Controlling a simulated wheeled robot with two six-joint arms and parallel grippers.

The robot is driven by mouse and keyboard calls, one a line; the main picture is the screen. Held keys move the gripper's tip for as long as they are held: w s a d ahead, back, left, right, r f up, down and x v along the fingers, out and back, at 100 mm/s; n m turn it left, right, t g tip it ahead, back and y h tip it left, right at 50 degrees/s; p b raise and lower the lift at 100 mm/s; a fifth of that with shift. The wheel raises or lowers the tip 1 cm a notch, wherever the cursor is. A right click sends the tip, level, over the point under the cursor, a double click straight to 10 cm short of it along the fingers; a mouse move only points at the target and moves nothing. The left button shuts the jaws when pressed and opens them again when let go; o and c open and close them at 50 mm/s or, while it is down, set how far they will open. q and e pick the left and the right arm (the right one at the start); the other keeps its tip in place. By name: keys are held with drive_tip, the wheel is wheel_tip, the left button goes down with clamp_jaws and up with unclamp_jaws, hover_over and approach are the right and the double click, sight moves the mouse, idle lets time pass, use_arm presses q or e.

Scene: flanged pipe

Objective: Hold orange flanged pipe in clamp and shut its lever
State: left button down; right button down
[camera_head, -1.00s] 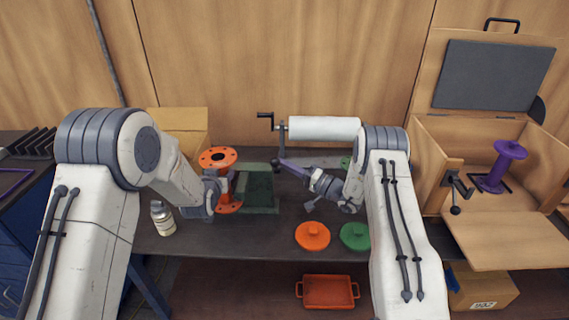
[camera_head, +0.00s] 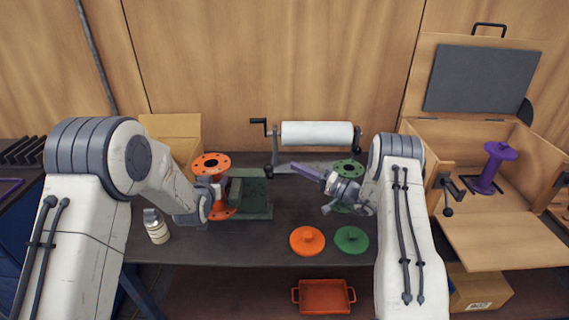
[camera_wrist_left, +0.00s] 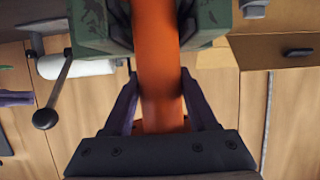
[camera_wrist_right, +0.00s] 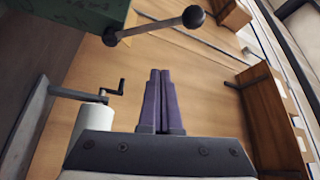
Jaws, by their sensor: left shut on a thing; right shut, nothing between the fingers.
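The orange flanged pipe (camera_head: 211,164) stands upright at the left side of the green clamp (camera_head: 257,208). My left gripper (camera_head: 219,190) is shut on the pipe; in the left wrist view, the purple fingers grip the orange shaft (camera_wrist_left: 158,60). There the shaft lies between the clamp's two green jaws (camera_wrist_left: 98,25); I cannot tell how tightly they press. The clamp's lever ends in a black ball (camera_head: 269,171) and sticks out, also in the right wrist view (camera_wrist_right: 193,17). My right gripper (camera_head: 294,167) is shut and empty, just right of the ball and apart from it.
A white roll with a crank (camera_head: 316,133) stands behind. A green flanged pipe (camera_head: 346,168) is partly hidden by my right arm. An orange disc (camera_head: 307,240) and green disc (camera_head: 351,240) lie in front. A bottle (camera_head: 156,226) stands left; an open wooden box holds a purple spool (camera_head: 492,166).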

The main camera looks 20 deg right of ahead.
drive_tip(key=shift+f+v, duration=0.25)
drive_tip(key=shift+v, duration=1.4)
drive_tip(key=shift+w, duration=0.15)
drive_tip(key=a+r+n+g+y, duration=0.1)
drive_tip(key=a+g, duration=0.1)
drive_tip(key=s+a+r+n+g+y, duration=0.1)
drive_tip(key=a+r+n+g, duration=0.1)
drive_tip(key=a, duration=0.1)
drive_tip(key=a+r+n+g, duration=0.1)
drive_tip(key=a+r+g, duration=0.1)
drive_tip(key=g, duration=0.1)
drive_tip(key=shift+s+a+n+y, duration=0.15)
drive_tip(key=shift+a+n+y, duration=0.1)
drive_tip(key=shift+n+y, duration=0.15)
wheel_tip(320, 180, up, 9)
drive_tip(key=n+g+h, duration=0.6)
drive_tip(key=n+h, duration=0.3)
drive_tip(key=h, duration=0.5)
hover_over(269, 164)
drive_tip(key=shift+a+r, duration=0.1)
drive_tip(key=shift+h, duration=0.3)
drive_tip(key=shift+s+d+x, duration=0.15)
drive_tip(key=shift+d+x, duration=0.05)
drive_tip(key=shift+x, duration=0.95)
drive_tip(key=shift+s+d+x, duration=0.15)
drive_tip(key=shift+x, duration=1)
drive_tip(key=shift+d, duration=0.1)
